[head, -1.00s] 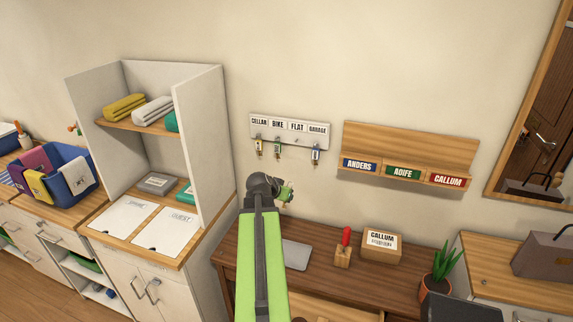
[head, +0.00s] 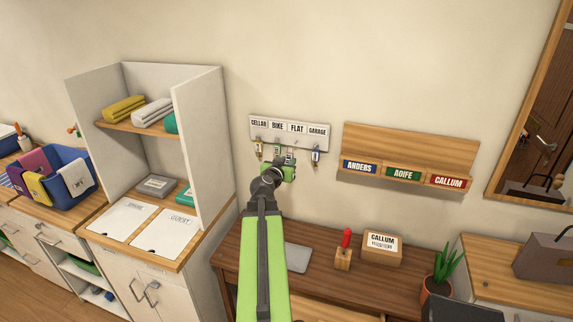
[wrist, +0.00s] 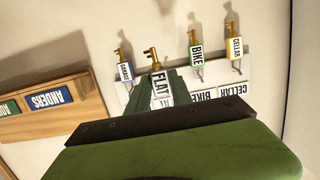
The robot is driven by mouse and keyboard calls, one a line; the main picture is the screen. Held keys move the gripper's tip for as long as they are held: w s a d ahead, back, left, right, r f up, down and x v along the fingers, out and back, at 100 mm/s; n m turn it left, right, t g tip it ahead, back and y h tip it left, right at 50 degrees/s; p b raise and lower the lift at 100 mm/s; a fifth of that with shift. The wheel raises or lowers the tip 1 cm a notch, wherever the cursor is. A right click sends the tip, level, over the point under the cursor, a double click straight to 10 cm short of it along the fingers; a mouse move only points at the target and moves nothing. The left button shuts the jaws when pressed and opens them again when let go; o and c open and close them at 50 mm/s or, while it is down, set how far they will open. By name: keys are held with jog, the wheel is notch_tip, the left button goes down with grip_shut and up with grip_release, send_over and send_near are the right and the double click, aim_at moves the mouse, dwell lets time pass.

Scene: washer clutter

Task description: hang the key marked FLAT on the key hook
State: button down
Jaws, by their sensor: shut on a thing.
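The key marked FLAT (wrist: 160,88), a white tag with a brass key (wrist: 152,57), is between the fingers of my gripper (wrist: 168,86) in the wrist view, which shows the scene upside down. My gripper (head: 286,168) is shut on it, just in front of the lower edge of the white key rack (head: 289,134) in the head view. The rack has labels CELLAR, BIKE, FLAT and GARAGE. My gripper is around the FLAT position, between the bike key (wrist: 196,71) and the garage key (wrist: 125,71). The fingers hide whether the held tag touches its hook.
The cellar key (wrist: 235,48) hangs at the rack's end. A wooden letter shelf (head: 410,150) is on the wall to the right. Below is a desk (head: 325,275) with a laptop (head: 297,257), a box (head: 382,249) and a plant (head: 441,270). A white cubby (head: 205,150) stands left.

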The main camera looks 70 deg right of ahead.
jog(key=b+x, duration=0.1)
jog(key=x, duration=0.6)
jog(key=shift+d+b, duration=0.25)
jog(key=shift+b, duration=0.1)
jog(key=shift+f, duration=0.15)
dwell(0.5)
jog(key=c, duration=1.1)
grip_release()
jog(key=shift+o, duration=0.2)
